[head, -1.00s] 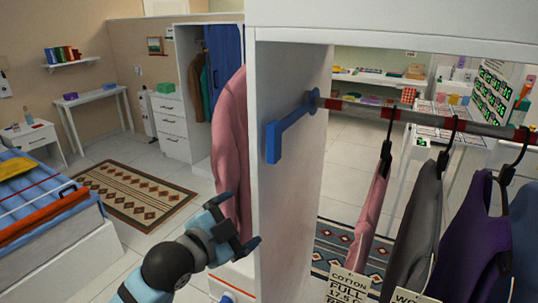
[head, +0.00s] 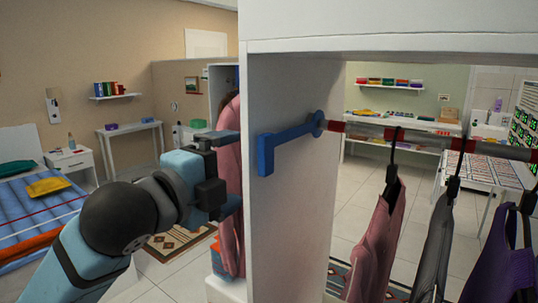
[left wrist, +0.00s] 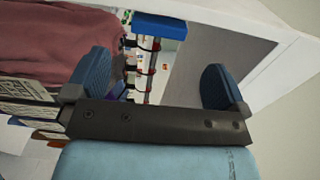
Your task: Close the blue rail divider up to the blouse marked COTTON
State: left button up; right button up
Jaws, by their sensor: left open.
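The blue rail divider (head: 290,143) sits at the left end of the rail (head: 400,137), against the wardrobe's side panel; it also shows in the left wrist view (left wrist: 160,27). The pink blouse (head: 375,245) hangs first to its right, with a gap of bare rail between. Its COTTON tag is out of the head view now. In the left wrist view a large pink garment (left wrist: 60,45) fills the upper left; tags there are unreadable. My left gripper (head: 226,170) is open and empty, left of the divider and apart from it. My right gripper is not seen.
The white side panel (head: 293,235) stands just right of my left gripper. A grey garment (head: 436,245) and a purple one (head: 490,265) hang right of the blouse. Another pink garment (head: 230,190) hangs behind my gripper. A bed (head: 40,205) stands at far left.

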aim_at(272, 152)
pick_arm(q)
jog(key=x, duration=1.1)
jog(key=shift+w+d, duration=0.2)
jog(key=shift+d, duration=0.05)
jog(key=shift+c, duration=0.5)
jog(key=c, duration=1.1)
jog(key=shift+p, duration=0.35)
